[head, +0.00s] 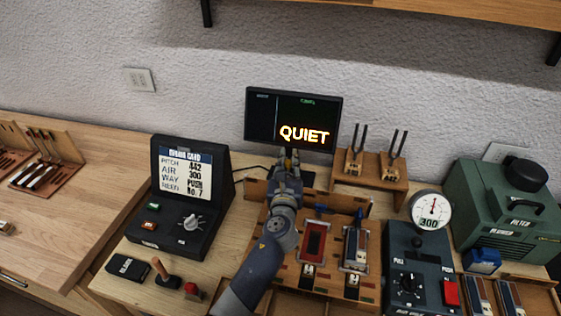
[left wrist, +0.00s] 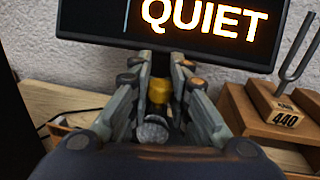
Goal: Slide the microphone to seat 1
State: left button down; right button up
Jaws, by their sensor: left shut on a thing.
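The microphone shows in the left wrist view as a silver mesh head (left wrist: 153,130) with a yellow-gold part (left wrist: 158,92) behind it. My left gripper (left wrist: 160,68) is shut on it, with fingers on both sides. In the head view my left gripper (head: 289,158) is in front of the lower edge of the screen (head: 262,114) and hides the microphone. A wooden fixture (head: 254,190) lies below and around the arm, with a red-topped block (head: 314,241) and a grey-topped block (head: 356,246). I cannot read which place is seat 1. My right gripper is out of view.
The screen reads "QUIET". Tuning forks on blocks stand on a wooden shelf (head: 370,186) to the right; one block (left wrist: 284,114) reads 440. A dark console with a card (head: 184,172) stands left. A gauge (head: 430,210) and a green machine (head: 510,215) stand right.

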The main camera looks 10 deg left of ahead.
pick_arm(q)
jog(key=shift+s+d+f, duration=0.1)
jog(key=shift+f, duration=0.2)
jog(key=c, duration=1.6)
grip_release()
jog(key=shift+o, duration=0.7)
jog(key=shift+s+r, duration=0.2)
jog(key=s, duration=0.4)
jog(key=s+d, duration=0.1)
jog(key=s, duration=0.7)
jog(key=shift+d, duration=0.2)
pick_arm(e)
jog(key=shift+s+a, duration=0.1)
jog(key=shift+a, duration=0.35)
pick_arm(q)
jog(key=shift+w, duration=0.1)
